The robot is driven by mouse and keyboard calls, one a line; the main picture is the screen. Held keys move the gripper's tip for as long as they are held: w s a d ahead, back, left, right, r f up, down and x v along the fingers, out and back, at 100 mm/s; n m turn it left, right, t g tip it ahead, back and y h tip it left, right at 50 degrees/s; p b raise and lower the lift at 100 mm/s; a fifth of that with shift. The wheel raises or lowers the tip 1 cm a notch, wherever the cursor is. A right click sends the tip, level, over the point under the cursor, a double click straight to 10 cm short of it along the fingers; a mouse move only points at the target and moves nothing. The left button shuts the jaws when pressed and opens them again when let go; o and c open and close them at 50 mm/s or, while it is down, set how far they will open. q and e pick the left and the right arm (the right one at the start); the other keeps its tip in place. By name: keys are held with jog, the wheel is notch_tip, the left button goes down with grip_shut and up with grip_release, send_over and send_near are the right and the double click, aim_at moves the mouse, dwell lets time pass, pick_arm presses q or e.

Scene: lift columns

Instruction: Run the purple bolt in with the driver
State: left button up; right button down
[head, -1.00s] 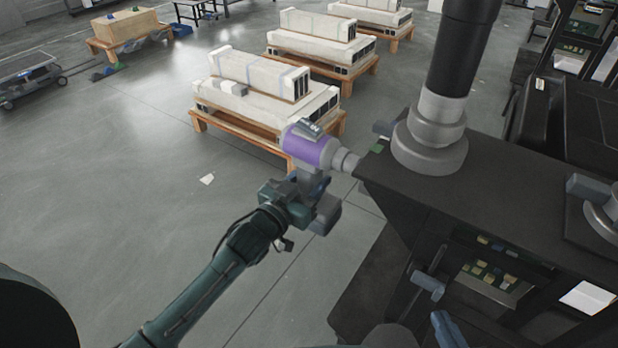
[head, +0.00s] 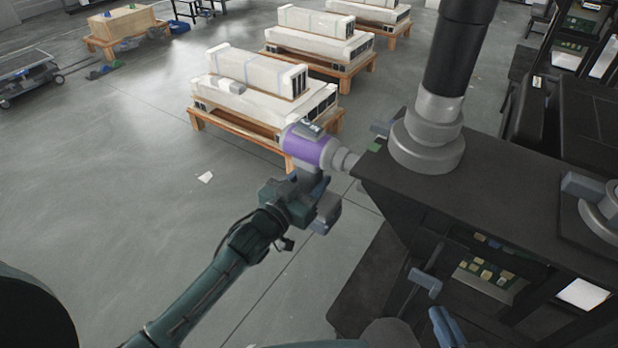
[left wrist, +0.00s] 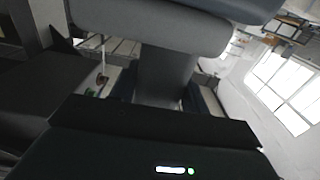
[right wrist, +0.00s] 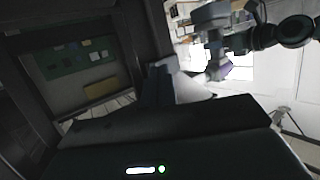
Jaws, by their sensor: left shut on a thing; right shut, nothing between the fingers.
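The driver (head: 307,147) has a purple band and a stepped grey nose. My left gripper (head: 312,186) is shut around its grey handle (left wrist: 165,75), which fills the gap between the fingers in the left wrist view. The driver lies about level, its nose pointing right at the near left corner of the black bench (head: 480,185). Whether the nose touches anything there I cannot tell. I cannot make out the purple bolt in any view. My right gripper (head: 443,328) is shut and empty, low in front of the bench; its fingers also show in the right wrist view (right wrist: 158,84).
A thick grey and black column (head: 428,143) stands on the bench near that corner. A grey crank handle (head: 425,281) sticks out from the bench front, close to my right gripper. Pallets with long white packages (head: 265,100) stand behind the driver.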

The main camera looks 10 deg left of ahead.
pick_arm(q)
jog(key=shift+d+r+p, duration=0.25)
jog(key=shift+d+p, duration=0.05)
jog(key=shift+p, duration=0.15)
dwell(0.6)
dwell(0.4)
jog(key=shift+w+a, duration=0.2)
jog(key=shift+a, duration=0.45)
jog(key=shift+w+a, duration=0.2)
jog(key=shift+a, duration=0.45)
jog(key=shift+w+a, duration=0.2)
jog(key=shift+a, duration=0.35)
jog(key=shift+w+a, duration=0.2)
jog(key=shift+a, duration=0.35)
jog(key=a, duration=0.2)
jog(key=w+a, duration=0.1)
jog(key=shift+w+a+p, duration=0.2)
jog(key=shift+a+p, duration=0.15)
jog(key=shift+a, duration=0.05)
jog(key=shift+d, duration=0.1)
